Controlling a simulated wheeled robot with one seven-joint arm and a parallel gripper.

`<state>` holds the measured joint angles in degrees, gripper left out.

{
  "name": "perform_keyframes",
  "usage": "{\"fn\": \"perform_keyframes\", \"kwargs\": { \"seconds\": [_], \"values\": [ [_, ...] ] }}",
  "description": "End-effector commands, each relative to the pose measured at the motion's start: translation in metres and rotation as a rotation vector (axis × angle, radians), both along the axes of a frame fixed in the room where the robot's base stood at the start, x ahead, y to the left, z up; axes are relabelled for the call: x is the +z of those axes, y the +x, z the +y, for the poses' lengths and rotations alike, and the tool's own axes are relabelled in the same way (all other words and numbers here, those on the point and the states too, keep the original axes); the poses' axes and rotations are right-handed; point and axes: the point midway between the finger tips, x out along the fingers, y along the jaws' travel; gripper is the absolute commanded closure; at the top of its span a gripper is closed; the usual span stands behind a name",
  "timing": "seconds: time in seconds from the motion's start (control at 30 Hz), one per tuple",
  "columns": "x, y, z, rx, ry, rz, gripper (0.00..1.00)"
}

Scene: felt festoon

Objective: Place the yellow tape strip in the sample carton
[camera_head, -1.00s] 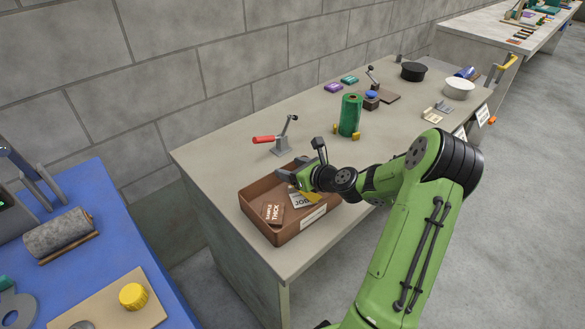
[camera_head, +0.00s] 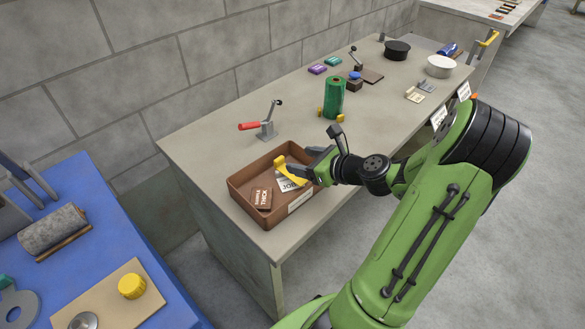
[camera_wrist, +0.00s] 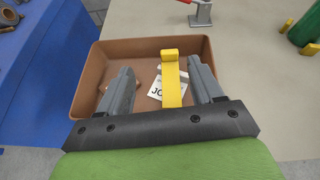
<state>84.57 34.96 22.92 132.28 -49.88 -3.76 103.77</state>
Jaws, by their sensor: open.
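The yellow tape strip (camera_head: 291,172) is inside the brown sample carton (camera_head: 241,202), with one bent end raised. In the wrist view the strip (camera_wrist: 171,82) lies between the spread fingers, with a gap on either side. I cannot tell what its lower end rests on. My gripper (camera_head: 310,165) is open at the carton's right side, its fingers reaching over the rim. In the wrist view the open gripper (camera_wrist: 160,66) faces into the carton (camera_wrist: 118,52). A white card (camera_head: 288,185) reading "JO" and a brown sample card (camera_head: 262,198) lie in the carton.
A red-handled clamp (camera_head: 262,126) stands behind the carton. A green roll (camera_head: 333,98) stands beyond it, with yellow pieces at its base. Farther along the bench are a black bowl (camera_head: 397,50) and a white bowl (camera_head: 441,66). A blue table (camera_head: 75,215) stands at left.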

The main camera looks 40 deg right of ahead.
Motion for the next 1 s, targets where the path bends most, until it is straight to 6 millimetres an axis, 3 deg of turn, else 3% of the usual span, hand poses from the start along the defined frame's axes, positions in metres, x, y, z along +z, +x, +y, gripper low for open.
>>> {"fn": "perform_keyframes", "kwargs": {
  "seconds": [0.07, 0.17, 0.3, 0.4, 0.53, 0.7, 0.83, 1.0],
  "values": [
    [0.002, 0.006, 0.038, 0.189, -0.197, 0.060, 0.34],
    [0.006, 0.000, 0.096, 0.535, -0.567, 0.143, 0.34],
    [0.023, -0.030, 0.153, 1.003, -1.066, 0.190, 0.34],
    [0.045, -0.061, 0.182, 1.299, -1.387, 0.174, 0.34],
    [0.075, -0.109, 0.208, 1.630, -1.753, 0.094, 0.34],
    [0.099, -0.166, 0.219, 1.915, -2.064, -0.071, 0.34],
    [0.103, -0.185, 0.219, 2.004, -2.147, -0.149, 0.34],
    [0.103, -0.187, 0.218, 2.017, -2.156, -0.157, 0.34]
  ]
}}
